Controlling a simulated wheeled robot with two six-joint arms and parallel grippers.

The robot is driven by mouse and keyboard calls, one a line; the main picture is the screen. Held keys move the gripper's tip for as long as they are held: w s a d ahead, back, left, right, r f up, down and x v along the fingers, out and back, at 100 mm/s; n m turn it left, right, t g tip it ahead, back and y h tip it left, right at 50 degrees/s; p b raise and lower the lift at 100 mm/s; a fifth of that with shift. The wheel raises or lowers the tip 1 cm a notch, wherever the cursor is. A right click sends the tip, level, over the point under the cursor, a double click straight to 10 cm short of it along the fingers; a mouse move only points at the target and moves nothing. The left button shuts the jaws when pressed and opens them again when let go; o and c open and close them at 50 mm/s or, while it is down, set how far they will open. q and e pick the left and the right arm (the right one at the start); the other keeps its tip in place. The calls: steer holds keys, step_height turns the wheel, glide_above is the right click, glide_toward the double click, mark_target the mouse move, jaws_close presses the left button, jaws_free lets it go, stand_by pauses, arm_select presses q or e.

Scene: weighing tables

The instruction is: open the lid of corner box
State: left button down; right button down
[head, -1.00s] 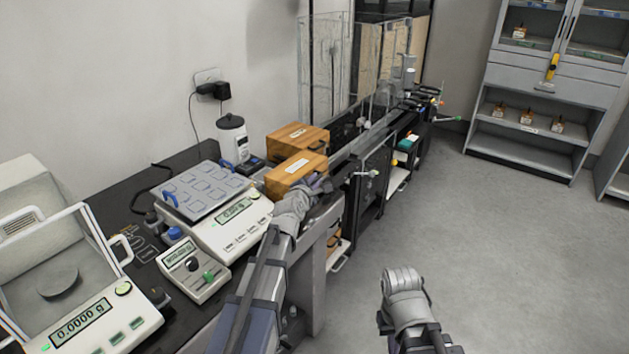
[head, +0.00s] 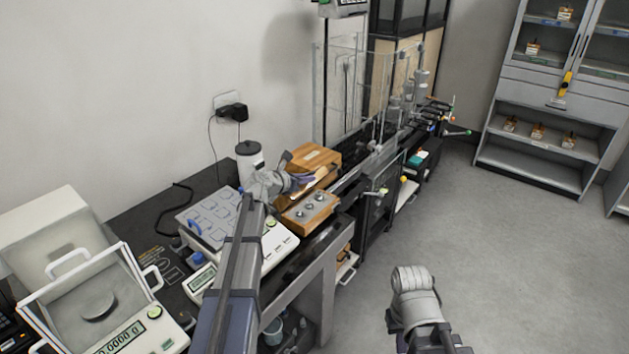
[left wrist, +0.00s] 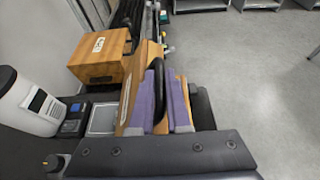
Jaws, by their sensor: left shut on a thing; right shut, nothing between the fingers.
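The corner box (head: 322,218) is the nearer of two wooden boxes at the table's right end. Its lid (head: 324,177) is raised and tilted up at the back, and small silver round pieces show inside the box. My left gripper (head: 306,180) is shut on the lid. In the left wrist view, the purple fingers of the left gripper (left wrist: 167,80) stand on either side of a dark curved piece beside the labelled wooden lid (left wrist: 128,100). My right gripper (head: 412,278) is shut and empty over the floor, away from the table; its fingertips are hard to see.
The second wooden box (head: 316,157) stands closed just behind. A white canister (head: 249,160), a balance (head: 275,243) and a tray of squares (head: 205,212) are to the left. A glass-doored balance (head: 100,310) is at front left. The floor at right is clear.

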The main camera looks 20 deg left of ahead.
arm_select(q)
steer(key=w+a+n+h, duration=0.1)
steer(key=a, duration=0.1)
steer(key=w+a+n+h, duration=0.1)
steer(key=a, duration=0.2)
steer(key=w+a+n+h, duration=0.1)
steer(key=a+n, duration=0.1)
steer(key=shift+a+r+g, duration=0.35)
steer(key=shift+g, duration=0.05)
steer(key=shift+w+a+f+b, duration=0.15)
steer(key=shift+a+b, duration=0.1)
steer(key=shift+a, duration=0.25)
steer(key=shift+w+a+f+b, duration=0.1)
steer(key=shift+a+f+b, duration=0.1)
steer(key=shift+a, duration=0.3)
steer(key=shift+w+a+f+b, duration=0.15)
steer(key=shift+a+b, duration=0.1)
steer(key=shift+a, duration=0.25)
steer(key=c, duration=1.2)
jaws_free()
steer(key=shift+o, duration=0.2)
steer(key=shift+r, duration=0.1)
steer(key=shift+a, duration=0.1)
steer(key=p+v, duration=0.2)
steer(key=v, duration=0.5)
steer(key=shift+s+a+p, duration=0.15)
steer(key=shift+s+p, duration=0.1)
steer(key=shift+p, duration=0.1)
steer(key=shift+r, duration=0.1)
